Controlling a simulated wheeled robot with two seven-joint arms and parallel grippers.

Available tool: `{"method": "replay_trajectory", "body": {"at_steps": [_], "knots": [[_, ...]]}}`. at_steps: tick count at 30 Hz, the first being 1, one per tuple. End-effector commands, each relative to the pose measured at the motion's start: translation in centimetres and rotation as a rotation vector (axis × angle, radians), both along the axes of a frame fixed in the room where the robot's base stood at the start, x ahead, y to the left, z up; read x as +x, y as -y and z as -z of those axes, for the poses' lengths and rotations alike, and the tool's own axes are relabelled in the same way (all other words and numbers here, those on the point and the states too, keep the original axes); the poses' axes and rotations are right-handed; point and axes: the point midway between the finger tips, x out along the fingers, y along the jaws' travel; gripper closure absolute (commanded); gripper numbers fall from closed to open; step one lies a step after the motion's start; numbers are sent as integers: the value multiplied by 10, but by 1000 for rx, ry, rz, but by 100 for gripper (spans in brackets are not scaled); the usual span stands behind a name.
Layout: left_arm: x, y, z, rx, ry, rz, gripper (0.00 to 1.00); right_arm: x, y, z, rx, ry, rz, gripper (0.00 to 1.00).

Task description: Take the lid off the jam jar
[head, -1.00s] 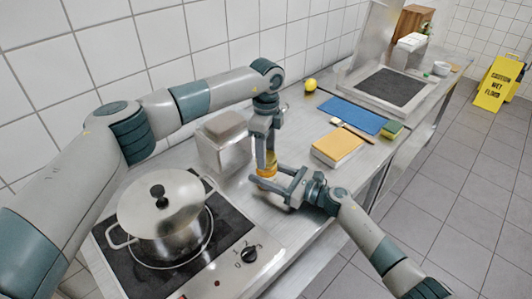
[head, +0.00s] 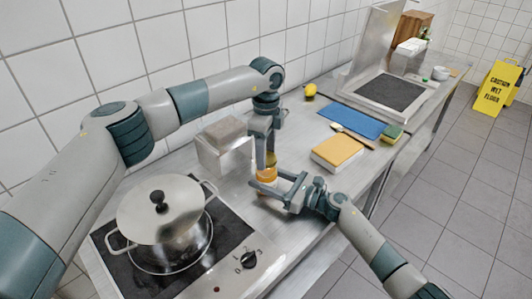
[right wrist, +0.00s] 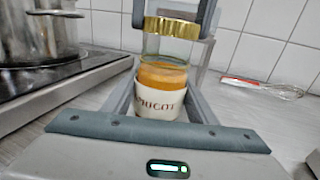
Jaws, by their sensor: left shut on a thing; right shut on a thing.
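The jam jar (head: 266,175) stands upright between my grippers in the head view. In the right wrist view it is a glass jar (right wrist: 160,76) with orange jam and a pale lettered label. Its gold lid (right wrist: 172,28) is at the top of the glass, with no clear gap below it. My left gripper (head: 266,156) points down from above and is shut on the lid, one finger on each side. My right gripper (head: 269,184) comes in level from the right and is shut around the jar's lower body. The fingers partly hide the jar in the head view.
A lidded pot (head: 158,222) stands on the hob (head: 232,240) at the left. A metal container (head: 217,158) stands behind the jar. A yellow-topped block (head: 338,150), blue board (head: 352,120), sponge (head: 392,132) and lemon (head: 310,91) lie farther right. A whisk (right wrist: 265,87) shows in the wrist view.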

Motion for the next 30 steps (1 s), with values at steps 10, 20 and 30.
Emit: {"method": "replay_trajectory", "body": {"at_steps": [10, 20, 30], "knots": [[0, 0, -31, -1, 2, 0, 79, 0, 0, 1, 0, -1, -1, 100], [0, 0, -39, 0, 0, 0, 79, 0, 0, 1, 0, -1, -1, 100], [0, 0, -39, 0, 0, 0, 79, 0, 0, 0, 0, 0, 0, 26]]}}
